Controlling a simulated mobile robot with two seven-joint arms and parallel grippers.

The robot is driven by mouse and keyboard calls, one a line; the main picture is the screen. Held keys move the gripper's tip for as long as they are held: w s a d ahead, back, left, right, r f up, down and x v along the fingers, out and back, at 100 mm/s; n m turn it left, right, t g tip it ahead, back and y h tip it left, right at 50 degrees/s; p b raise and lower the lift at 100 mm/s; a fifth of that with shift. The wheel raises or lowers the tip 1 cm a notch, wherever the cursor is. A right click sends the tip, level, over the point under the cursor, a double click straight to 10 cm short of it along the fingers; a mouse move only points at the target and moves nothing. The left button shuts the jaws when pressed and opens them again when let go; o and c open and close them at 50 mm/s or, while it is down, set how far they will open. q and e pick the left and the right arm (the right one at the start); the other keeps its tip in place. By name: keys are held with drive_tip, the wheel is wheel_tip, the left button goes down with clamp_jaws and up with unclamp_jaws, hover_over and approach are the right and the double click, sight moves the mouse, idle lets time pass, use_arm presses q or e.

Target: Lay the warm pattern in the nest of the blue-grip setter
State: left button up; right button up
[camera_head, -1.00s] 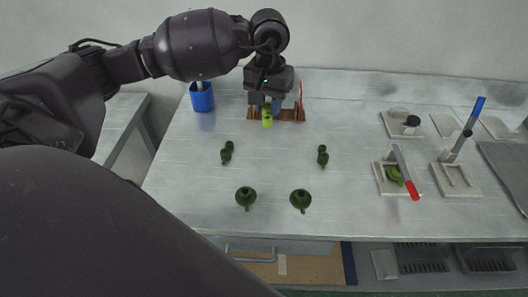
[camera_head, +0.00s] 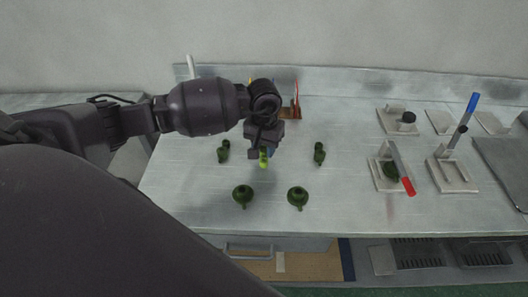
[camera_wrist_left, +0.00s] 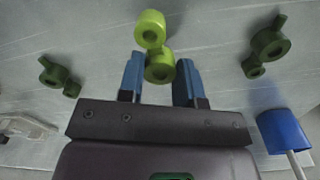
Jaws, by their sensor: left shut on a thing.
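The warm pattern (camera_head: 264,160) is bright yellow-green, with two joined rings. It also shows in the left wrist view (camera_wrist_left: 154,50). My left gripper (camera_head: 263,154) is shut on it, its blue fingers (camera_wrist_left: 158,80) on either side, above the middle of the bench. The blue-grip setter (camera_head: 452,178) stands at the right, a pale base with its blue-ended lever (camera_head: 467,121) tilted up. I see no pattern in its nest. The red-grip setter (camera_head: 398,165), left of it, has a dark green pattern (camera_head: 390,171) under its lowered lever. My right gripper is not in view.
Dark green patterns lie on the bench (camera_head: 350,210): two small ones (camera_head: 223,152) (camera_head: 319,153) and two in front (camera_head: 242,196) (camera_head: 297,198). A brown rack (camera_head: 290,113) is behind my gripper. A blue cup (camera_wrist_left: 283,131) shows in the left wrist view. Pale plates (camera_head: 397,121) are at the back right.

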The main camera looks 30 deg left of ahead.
use_arm(q)
drive_tip(key=shift+f, duration=1.15)
drive_tip(key=shift+f, duration=0.2)
drive_tip(key=o, duration=0.9)
drive_tip(key=shift+r, duration=0.1)
